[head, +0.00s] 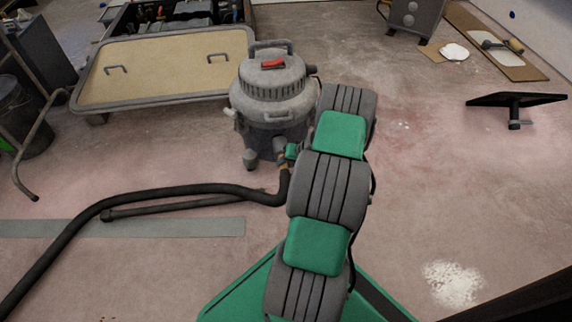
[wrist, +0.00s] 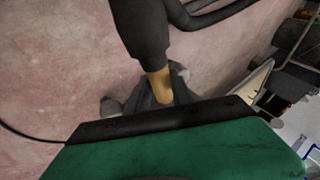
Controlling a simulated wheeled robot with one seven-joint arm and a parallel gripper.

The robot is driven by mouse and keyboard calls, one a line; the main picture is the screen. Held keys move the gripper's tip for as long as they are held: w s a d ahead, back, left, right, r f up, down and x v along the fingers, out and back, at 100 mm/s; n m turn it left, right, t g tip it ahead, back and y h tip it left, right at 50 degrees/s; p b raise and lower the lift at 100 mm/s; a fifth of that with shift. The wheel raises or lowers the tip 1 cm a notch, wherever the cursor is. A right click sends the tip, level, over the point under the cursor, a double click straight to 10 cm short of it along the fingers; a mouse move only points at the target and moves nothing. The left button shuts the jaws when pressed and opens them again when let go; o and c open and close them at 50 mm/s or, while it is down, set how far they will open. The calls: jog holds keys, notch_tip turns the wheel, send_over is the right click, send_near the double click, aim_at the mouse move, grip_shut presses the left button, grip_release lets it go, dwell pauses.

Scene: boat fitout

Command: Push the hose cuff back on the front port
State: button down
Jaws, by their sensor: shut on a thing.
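The grey shop vacuum (head: 270,95) stands on the floor with a red latch on its lid. Its front port is hidden by my gripper. The black hose (head: 180,192) runs along the floor and bends up to the vacuum's lower front. Its tan cuff (head: 284,170) shows small there, and in the wrist view the cuff (wrist: 158,86) sticks out of the dark hose end (wrist: 140,28). My gripper (head: 283,152) is at the cuff, low against the vacuum, and shut on it. Its fingertips are hidden in the wrist view. I cannot tell whether the cuff touches the port.
A tan-topped panel (head: 165,72) lies left of the vacuum, with an open tool box (head: 175,15) behind. A dark bucket (head: 20,115) stands far left. A flat grey strip (head: 190,227) lies under the hose. A black stand (head: 515,102) is at right. The right floor is mostly clear.

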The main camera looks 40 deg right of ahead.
jog(key=shift+w+d+r, duration=0.2)
jog(key=shift+w+d, duration=0.1)
jog(key=shift+w, duration=0.05)
jog(key=c, duration=1.6)
grip_release()
jog(key=o, duration=0.5)
jog(key=shift+a+f, duration=0.15)
jog(key=shift+o, duration=0.2)
jog(key=shift+s, duration=0.1)
